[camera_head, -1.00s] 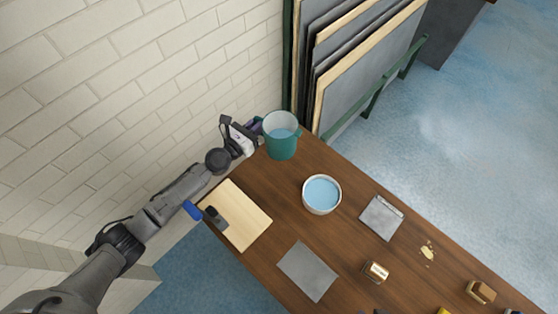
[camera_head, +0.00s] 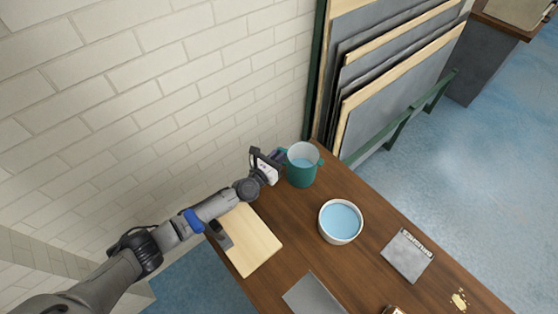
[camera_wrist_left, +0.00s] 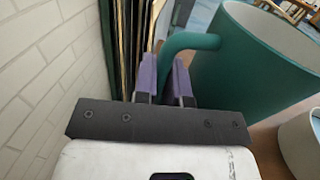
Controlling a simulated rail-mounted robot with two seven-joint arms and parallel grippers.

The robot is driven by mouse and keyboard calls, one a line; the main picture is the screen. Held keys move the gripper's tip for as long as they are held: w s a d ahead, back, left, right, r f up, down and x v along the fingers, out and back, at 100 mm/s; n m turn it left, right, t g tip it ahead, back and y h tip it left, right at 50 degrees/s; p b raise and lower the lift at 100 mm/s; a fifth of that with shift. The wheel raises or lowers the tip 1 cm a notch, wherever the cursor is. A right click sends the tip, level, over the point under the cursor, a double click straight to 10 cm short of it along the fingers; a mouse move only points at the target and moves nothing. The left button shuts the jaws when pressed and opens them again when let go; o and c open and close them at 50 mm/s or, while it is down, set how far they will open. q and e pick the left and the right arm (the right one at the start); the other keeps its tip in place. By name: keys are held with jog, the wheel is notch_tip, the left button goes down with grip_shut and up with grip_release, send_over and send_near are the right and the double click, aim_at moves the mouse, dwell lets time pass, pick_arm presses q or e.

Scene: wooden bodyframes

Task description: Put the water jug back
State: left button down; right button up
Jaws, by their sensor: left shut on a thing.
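In the left wrist view the purple fingers (camera_wrist_left: 163,78) are shut on the handle (camera_wrist_left: 190,44) of the jug, whose teal body (camera_wrist_left: 255,65) fills the right side. The handle's lower part is hidden by the fingers. My right gripper is not in view.
A white bowl of water (camera_head: 340,222) stands just in front of the jug. A pale wooden board (camera_head: 250,243), a grey sheet (camera_head: 312,296) and a labelled grey square (camera_head: 408,256) lie on the table (camera_head: 370,262). Framed panels (camera_head: 395,75) lean in a green rack behind.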

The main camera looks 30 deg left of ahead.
pick_arm(q)
jog(key=shift+f, duration=0.3)
jog(key=shift+f+b, duration=0.3)
jog(key=shift+b, duration=0.05)
jog(key=c, duration=1.2)
grip_release()
jog(key=shift+r, duration=0.1)
jog(key=shift+r+p, duration=0.2)
jog(key=shift+p, duration=0.15)
jog(key=shift+p+v, duration=0.35)
jog(key=shift+v, duration=2.45)
jog(key=shift+w, duration=0.1)
